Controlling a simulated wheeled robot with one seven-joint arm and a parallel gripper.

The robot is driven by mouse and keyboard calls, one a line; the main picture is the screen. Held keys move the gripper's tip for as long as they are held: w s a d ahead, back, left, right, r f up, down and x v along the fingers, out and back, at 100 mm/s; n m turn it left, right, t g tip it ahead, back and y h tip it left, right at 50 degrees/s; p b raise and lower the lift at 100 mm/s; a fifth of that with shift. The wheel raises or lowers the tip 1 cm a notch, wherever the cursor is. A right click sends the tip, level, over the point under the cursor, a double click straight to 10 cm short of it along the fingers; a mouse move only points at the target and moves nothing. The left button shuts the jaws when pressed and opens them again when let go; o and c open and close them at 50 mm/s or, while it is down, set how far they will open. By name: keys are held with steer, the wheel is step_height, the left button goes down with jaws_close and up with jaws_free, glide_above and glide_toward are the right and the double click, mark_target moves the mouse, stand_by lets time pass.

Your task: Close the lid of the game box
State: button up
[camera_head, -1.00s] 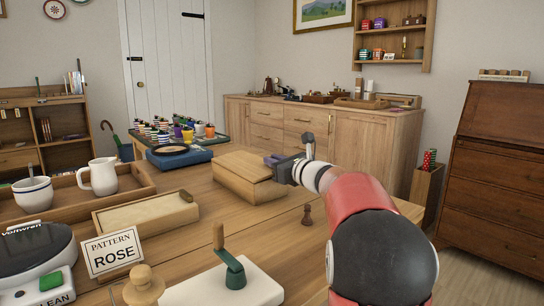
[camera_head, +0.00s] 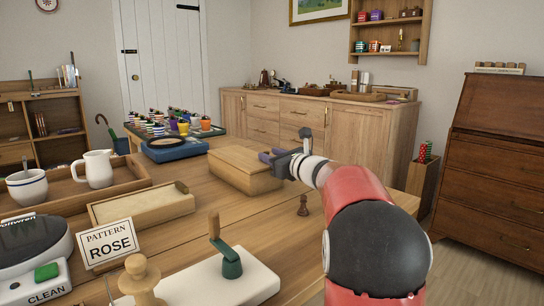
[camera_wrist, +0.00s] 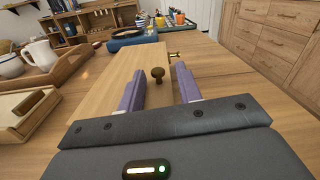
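The game box, a pale wooden box (camera_head: 240,178), stands on the table left of my gripper (camera_head: 268,157) in the head view. Its lid looks flat and down or nearly down; I cannot tell whether a gap remains. I cannot tell whether a finger touches the box.
A dark game piece (camera_head: 303,206) stands on the table below my wrist. A blue case (camera_head: 175,149) lies behind the box.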

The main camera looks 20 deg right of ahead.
steer(key=shift+a+f, duration=0.1)
steer(key=v, duration=0.7)
steer(key=shift+s, duration=0.4)
